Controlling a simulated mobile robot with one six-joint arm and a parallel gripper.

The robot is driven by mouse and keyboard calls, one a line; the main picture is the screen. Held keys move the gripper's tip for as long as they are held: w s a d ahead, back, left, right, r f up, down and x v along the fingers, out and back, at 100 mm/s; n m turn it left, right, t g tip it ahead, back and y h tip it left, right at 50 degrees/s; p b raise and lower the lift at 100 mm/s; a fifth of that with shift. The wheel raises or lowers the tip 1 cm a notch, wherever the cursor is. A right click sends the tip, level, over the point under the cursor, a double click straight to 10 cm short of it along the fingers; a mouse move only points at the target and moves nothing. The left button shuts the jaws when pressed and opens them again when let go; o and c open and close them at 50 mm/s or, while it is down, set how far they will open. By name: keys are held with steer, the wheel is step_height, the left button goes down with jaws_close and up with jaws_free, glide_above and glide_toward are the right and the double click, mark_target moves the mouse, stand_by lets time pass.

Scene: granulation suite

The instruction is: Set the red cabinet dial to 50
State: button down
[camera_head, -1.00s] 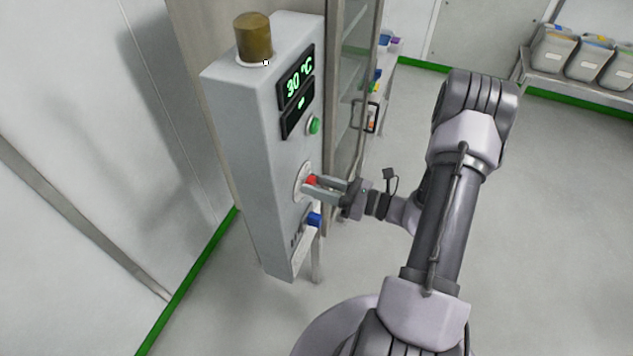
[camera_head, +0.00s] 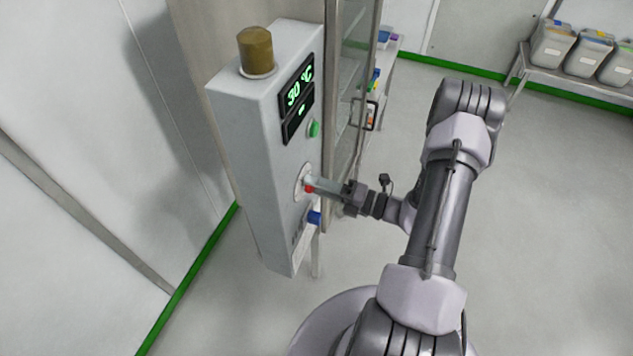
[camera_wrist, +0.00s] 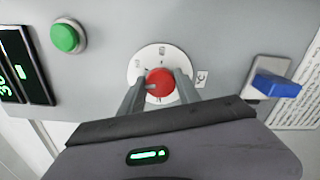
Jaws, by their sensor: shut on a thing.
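The red dial (camera_wrist: 160,84) sits on a white round scale plate (camera_wrist: 139,64) on the front of the grey control cabinet (camera_head: 262,180). In the head view the red dial (camera_head: 309,188) is mostly hidden by my gripper (camera_head: 313,185). My gripper (camera_wrist: 160,84) is shut on the red dial, with one finger on each side of it in the wrist view. The cabinet's display (camera_head: 296,92) reads 30 °C in green. The scale marks on the plate are too small to read clearly.
A green button (camera_wrist: 66,36) is above the dial on the cabinet, and a blue switch (camera_wrist: 276,86) is below it. A brown-gold cylinder (camera_head: 255,50) stands on top. A glass-doored cabinet (camera_head: 352,90) stands close behind. Open floor lies to the right.

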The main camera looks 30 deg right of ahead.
steer(key=shift+f+m+p, duration=0.1)
steer(key=shift+m+p, duration=0.8)
steer(key=shift+m, duration=2.7)
steer(key=c, duration=0.9)
jaws_free()
steer(key=shift+o, duration=0.2)
steer(key=shift+s, duration=0.1)
steer(key=b+v, duration=0.1)
steer(key=v, duration=1.6)
steer(key=shift+d, duration=0.2)
